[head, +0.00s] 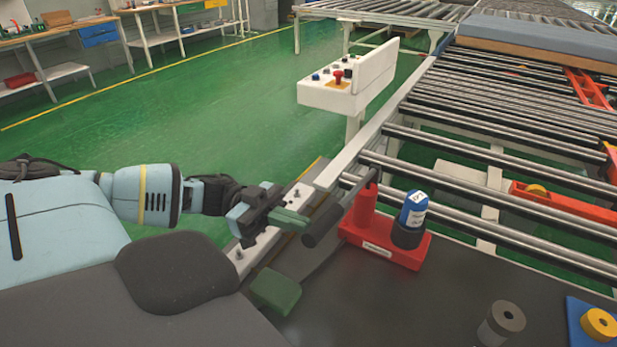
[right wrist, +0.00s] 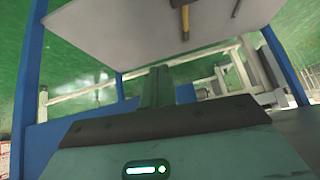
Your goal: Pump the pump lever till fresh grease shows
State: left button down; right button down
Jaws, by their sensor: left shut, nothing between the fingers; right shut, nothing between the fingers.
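The red grease pump (head: 385,245) stands on the dark tabletop in the head view. A blue-and-black canister with a white label (head: 412,215) stands upright on its base. The pump lever (head: 323,222) reaches left and down from the red post and ends in a thick black grip. My left gripper (head: 303,222) is shut and empty, its green fingertips right at the black grip; I cannot tell whether they touch. My right gripper (right wrist: 157,88) is shut and empty in the right wrist view, away from the pump. No grease can be made out.
A grey cylinder (head: 501,322) and a yellow ring on a blue pad (head: 598,324) sit at the front right of the tabletop. A roller conveyor (head: 500,140) lies behind the pump. A white control box (head: 340,85) stands behind. Green floor is open at left.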

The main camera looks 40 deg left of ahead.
pick_arm(q)
jog(key=v, duration=0.6)
jog(key=shift+w+r+p, duration=0.1)
jog(key=shift+p, duration=0.3)
